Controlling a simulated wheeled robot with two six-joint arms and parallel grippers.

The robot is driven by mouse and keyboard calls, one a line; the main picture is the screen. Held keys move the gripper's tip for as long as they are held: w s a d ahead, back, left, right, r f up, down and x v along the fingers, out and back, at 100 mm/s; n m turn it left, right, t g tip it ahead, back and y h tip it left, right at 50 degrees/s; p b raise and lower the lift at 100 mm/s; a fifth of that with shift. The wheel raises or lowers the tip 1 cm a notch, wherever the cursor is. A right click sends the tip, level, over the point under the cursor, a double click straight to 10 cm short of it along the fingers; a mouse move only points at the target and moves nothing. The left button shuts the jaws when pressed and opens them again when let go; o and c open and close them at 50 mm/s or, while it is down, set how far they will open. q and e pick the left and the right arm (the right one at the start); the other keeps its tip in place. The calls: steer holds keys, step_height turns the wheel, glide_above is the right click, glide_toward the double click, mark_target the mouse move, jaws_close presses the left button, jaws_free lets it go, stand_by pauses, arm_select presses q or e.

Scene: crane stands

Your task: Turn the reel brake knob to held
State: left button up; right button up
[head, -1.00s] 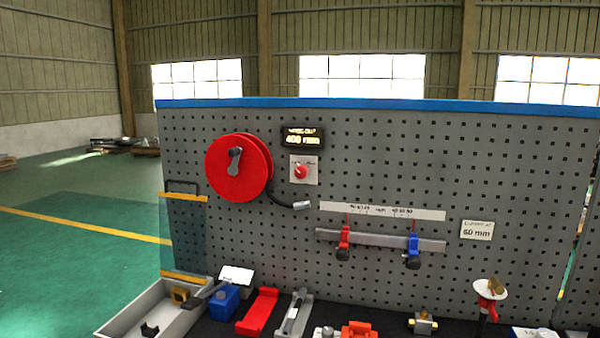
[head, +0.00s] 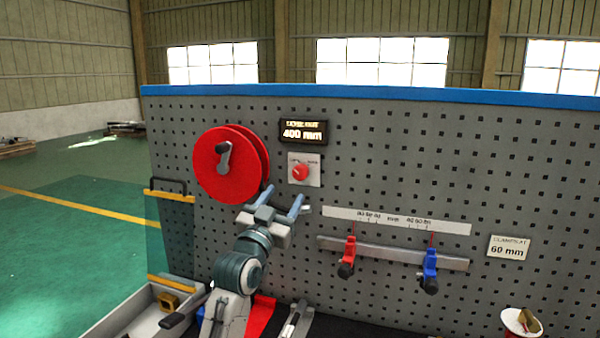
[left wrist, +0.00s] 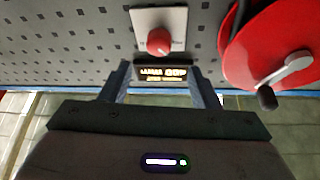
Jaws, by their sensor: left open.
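The red reel brake knob (head: 300,173) sits on a small pale plate on the pegboard, just right of the red reel (head: 222,165) with its grey crank. The knob also shows in the left wrist view (left wrist: 159,42), above and between the fingers. I cannot read which way it is set. My left gripper (head: 281,201) is open and empty, its fingers pointing up toward the board, just below the knob and apart from it in the head view. It also shows in the left wrist view (left wrist: 160,84). My right gripper is not in view.
A display (head: 303,132) reading 400 mm is above the knob. A rail (head: 392,253) with red and blue clamps is at the lower right, near a 60 mm sign (head: 508,247). A grey tray (head: 140,312) and a red holder (head: 262,313) are below.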

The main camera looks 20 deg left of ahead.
mark_target(298, 177)
arm_select(q)
steer(key=x, duration=0.2)
steer(key=p+x, duration=0.1)
steer(key=x, duration=0.2)
steer(key=p+x, duration=0.1)
steer(key=x, duration=0.2)
steer(key=shift+w+f, duration=0.25)
steer(key=shift+w+d+r+p, duration=0.1)
steer(key=shift+w+r+p, duration=0.15)
steer(key=shift+p, duration=0.05)
steer(key=shift+w, duration=0.1)
steer(key=shift+w+f, duration=0.1)
steer(key=shift+f, duration=0.05)
steer(key=c, duration=1)
